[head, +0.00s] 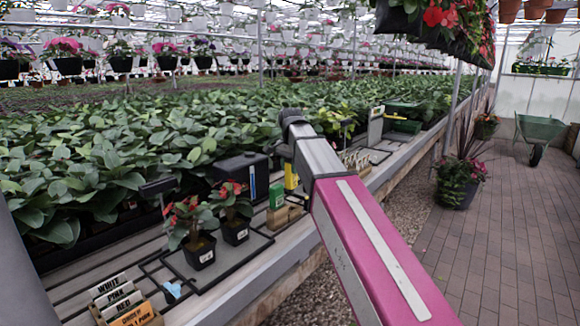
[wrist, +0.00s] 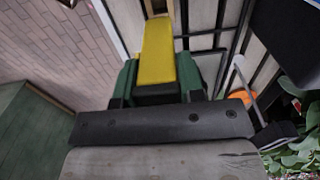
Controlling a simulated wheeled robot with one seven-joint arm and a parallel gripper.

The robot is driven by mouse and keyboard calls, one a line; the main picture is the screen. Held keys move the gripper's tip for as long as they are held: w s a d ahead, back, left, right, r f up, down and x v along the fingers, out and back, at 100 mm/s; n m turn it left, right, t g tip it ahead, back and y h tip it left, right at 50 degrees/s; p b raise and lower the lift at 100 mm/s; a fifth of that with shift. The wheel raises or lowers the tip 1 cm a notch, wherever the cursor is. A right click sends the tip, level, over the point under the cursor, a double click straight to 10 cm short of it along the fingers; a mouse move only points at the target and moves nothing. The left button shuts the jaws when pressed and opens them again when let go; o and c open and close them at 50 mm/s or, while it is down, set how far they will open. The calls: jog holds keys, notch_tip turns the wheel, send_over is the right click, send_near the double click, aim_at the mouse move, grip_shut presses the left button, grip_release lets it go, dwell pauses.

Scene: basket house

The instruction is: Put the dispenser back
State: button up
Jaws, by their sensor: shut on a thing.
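My gripper (wrist: 157,82) is shut on a yellow and black thing, which looks like the dispenser (wrist: 158,55). Dark green parts flank it on both sides in the wrist view.
Two red-leaved potted plants (head: 201,256) stand on a dark tray beside a dark box (head: 243,176) with a blue stripe. Label cards (head: 118,303) are at the near left. Dense seedlings (head: 110,155) fill the back. A brick aisle (head: 500,250) lies to the right.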

aim_at(291, 187)
jog(key=shift+f, duration=1.7)
jog(key=shift+f, duration=0.1)
jog(key=shift+f, duration=1.15)
jog(key=shift+f, duration=1.15)
jog(key=o, duration=0.9)
